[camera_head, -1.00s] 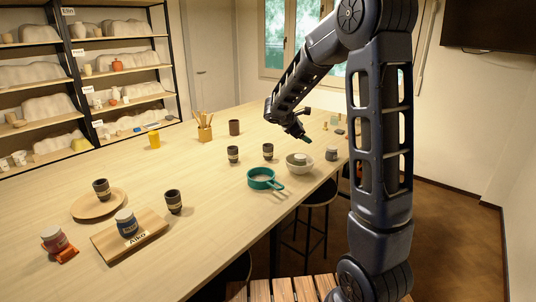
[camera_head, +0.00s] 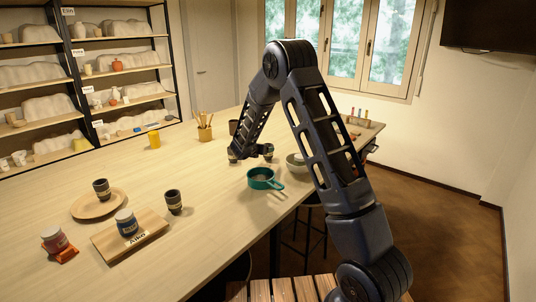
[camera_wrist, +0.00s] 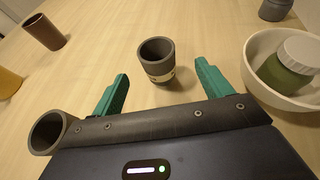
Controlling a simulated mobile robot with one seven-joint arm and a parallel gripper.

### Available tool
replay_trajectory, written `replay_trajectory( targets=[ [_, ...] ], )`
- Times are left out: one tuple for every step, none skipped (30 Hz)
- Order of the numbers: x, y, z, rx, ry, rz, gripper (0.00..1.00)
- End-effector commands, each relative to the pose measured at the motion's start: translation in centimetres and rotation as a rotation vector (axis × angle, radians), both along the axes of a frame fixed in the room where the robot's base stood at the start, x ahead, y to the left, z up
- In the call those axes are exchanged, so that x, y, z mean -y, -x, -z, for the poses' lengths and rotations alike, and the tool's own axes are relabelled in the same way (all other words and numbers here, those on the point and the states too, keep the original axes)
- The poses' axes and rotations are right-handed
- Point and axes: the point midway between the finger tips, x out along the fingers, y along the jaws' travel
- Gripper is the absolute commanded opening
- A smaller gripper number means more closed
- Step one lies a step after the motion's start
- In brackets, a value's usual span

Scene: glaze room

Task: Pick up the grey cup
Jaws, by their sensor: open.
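The grey cup (camera_wrist: 157,59), dark grey with a pale band low on its side, stands upright on the table just ahead of my gripper (camera_wrist: 162,80) in the wrist view. My gripper's two green fingers are open and empty, apart on the left and right below the cup; the cup is beyond the space between them. In the head view my gripper is low over the table beside the cup (camera_head: 268,151), its fingers hidden by my arm. A similar dark cup (camera_wrist: 50,131) is close at the gripper's left in the wrist view.
A white bowl (camera_wrist: 257,82) holding a green jar with a white lid is right of the right finger. A brown cup (camera_wrist: 43,33) stands at the upper left. In the head view a teal pan (camera_head: 262,184) lies nearer, with another banded cup (camera_head: 174,202) farther left.

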Motion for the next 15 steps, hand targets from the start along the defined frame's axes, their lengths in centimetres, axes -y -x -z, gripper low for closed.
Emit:
replay_trajectory(
  targets=[
    [0.4,-0.6,0.2,0.001,-0.001,0.003,0.78],
    [0.6,-0.9,0.4,0.000,-0.001,0.004,0.78],
    [0.9,-1.3,0.6,0.000,-0.001,0.004,0.78],
    [1.1,-1.7,0.8,0.000,-0.001,0.004,0.78],
    [1.4,-2.0,1.0,0.000,-0.001,0.004,0.78],
    [1.6,-2.5,1.2,0.000,-0.001,0.004,0.78],
    [1.8,-2.8,1.3,0.001,-0.001,0.004,0.78],
    [2.0,-3.1,1.4,0.001,-0.002,0.003,0.78],
    [2.1,-3.3,1.6,0.001,-0.002,0.003,0.78],
    [2.2,-3.4,1.6,0.000,-0.002,0.003,0.78],
    [2.2,-3.6,1.7,0.000,-0.002,0.003,0.78],
    [2.3,-3.7,1.8,0.000,-0.002,0.003,0.78],
    [2.3,-3.8,1.8,0.000,-0.002,0.003,0.78],
    [2.4,-4.0,1.9,0.000,-0.002,0.003,0.78],
    [2.5,-4.2,2.0,0.001,-0.002,0.003,0.78]
  ],
)
